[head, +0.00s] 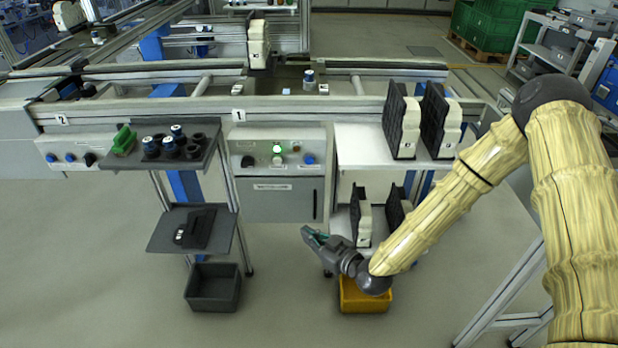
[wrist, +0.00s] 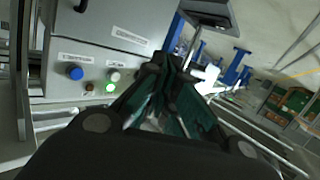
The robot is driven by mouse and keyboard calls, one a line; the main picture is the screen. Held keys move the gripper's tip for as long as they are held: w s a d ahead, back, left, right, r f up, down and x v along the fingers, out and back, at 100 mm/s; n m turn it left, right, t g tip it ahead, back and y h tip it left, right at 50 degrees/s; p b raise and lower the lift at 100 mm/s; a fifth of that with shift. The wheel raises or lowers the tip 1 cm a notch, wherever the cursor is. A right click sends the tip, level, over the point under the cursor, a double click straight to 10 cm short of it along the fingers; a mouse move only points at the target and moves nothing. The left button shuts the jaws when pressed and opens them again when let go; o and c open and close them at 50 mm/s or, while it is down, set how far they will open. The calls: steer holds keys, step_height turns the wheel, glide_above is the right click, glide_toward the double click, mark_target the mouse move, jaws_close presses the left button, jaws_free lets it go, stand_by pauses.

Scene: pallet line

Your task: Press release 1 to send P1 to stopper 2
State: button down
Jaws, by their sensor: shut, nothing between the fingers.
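The control panel (head: 262,150) under the "1" sign (head: 239,115) carries a lit green-white button (head: 277,149), a blue button (head: 308,158) and a black knob (head: 247,161). In the wrist view, a green-lit button (wrist: 110,88), a white one (wrist: 115,76) and the blue one (wrist: 75,72) show at left. Their labels are too small to read, so I cannot tell which is release 1. My gripper (head: 306,231) is shut and empty, below and in front of the panel, touching nothing. Its dark green fingers also show in the wrist view (wrist: 172,70). I cannot identify P1 or stopper 2.
The conveyor rail (head: 200,108) runs behind the panel. A grey cabinet (head: 275,198) hangs below it. Left is a shelf (head: 120,158) with dark cylinders; right, a white shelf (head: 365,150) with black upright parts. A yellow bin (head: 362,300) stands below my gripper.

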mark_target(309, 160)
steer(key=w+r+n+t+y+b, duration=0.4)
steer(key=w+r+b, duration=0.1)
steer(key=w+r, duration=0.4)
steer(key=shift+r+n+b, duration=0.3)
steer(key=shift+r+b, duration=0.1)
steer(key=shift+r, duration=0.1)
steer(key=shift+w+b, duration=1)
steer(key=shift+w, duration=3.45)
steer(key=shift+w, duration=0.2)
steer(key=shift+w, duration=0.2)
